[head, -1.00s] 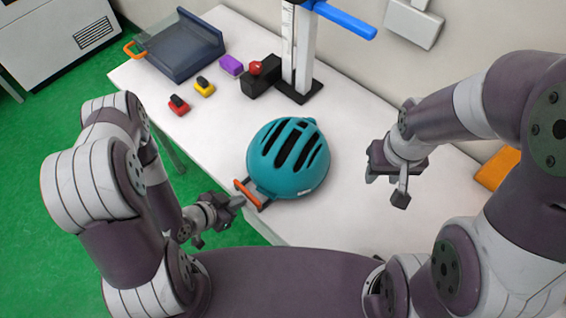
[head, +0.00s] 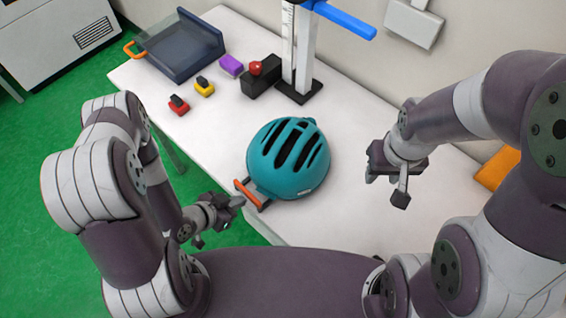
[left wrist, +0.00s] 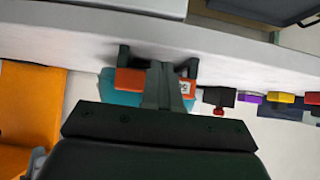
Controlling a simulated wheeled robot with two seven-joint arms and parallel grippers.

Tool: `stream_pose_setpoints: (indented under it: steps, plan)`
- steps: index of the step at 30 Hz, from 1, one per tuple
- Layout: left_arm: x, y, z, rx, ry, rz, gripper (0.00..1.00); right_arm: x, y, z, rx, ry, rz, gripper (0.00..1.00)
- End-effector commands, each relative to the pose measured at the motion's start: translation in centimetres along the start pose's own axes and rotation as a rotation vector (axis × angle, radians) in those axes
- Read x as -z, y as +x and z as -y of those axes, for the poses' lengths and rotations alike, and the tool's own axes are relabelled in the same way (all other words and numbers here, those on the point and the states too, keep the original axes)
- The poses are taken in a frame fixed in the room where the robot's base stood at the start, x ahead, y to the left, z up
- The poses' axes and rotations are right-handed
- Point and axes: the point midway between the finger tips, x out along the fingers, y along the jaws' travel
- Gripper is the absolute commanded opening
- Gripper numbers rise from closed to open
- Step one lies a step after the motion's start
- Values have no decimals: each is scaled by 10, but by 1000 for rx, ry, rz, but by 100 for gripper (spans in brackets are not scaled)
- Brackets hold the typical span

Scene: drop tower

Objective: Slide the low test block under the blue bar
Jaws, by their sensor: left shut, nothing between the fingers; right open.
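A teal helmet (head: 285,160) sits on the table on a low grey base (head: 262,190), mostly hidden under it, with an orange handle (head: 247,192) at its left front. I take this base with the helmet as the low test block, but cannot be sure. The blue bar (head: 345,18) sticks out to the right from the white column (head: 301,50) at the back. My left gripper (head: 240,202) is shut and empty, close to the handle. In the left wrist view its fingers (left wrist: 168,88) overlap the orange handle (left wrist: 130,81); contact is unclear. My right gripper (head: 388,188) is open and empty, right of the helmet.
A black box with a red button (head: 257,69) stands left of the column. Purple (head: 231,65), yellow (head: 204,88) and red (head: 179,104) small blocks lie further left, near a dark blue tray (head: 180,47). An orange piece (head: 500,168) lies at right. The table between helmet and column is clear.

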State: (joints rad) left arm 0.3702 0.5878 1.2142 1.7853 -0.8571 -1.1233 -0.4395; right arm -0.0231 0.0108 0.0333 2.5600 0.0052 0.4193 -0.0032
Motion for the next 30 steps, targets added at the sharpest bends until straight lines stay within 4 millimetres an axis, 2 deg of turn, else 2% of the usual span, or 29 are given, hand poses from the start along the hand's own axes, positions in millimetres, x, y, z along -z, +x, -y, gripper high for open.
stream_pose_setpoints:
  steps: [21, 30]
  plan:
    - [42, 50, 0, -1, 5, -2, 0, 0, 2, 0, 0, 0, 0, 41]
    - [46, 54, 0, 1, 1, -2, 0, 0, 2, 0, 0, 0, 0, 41]
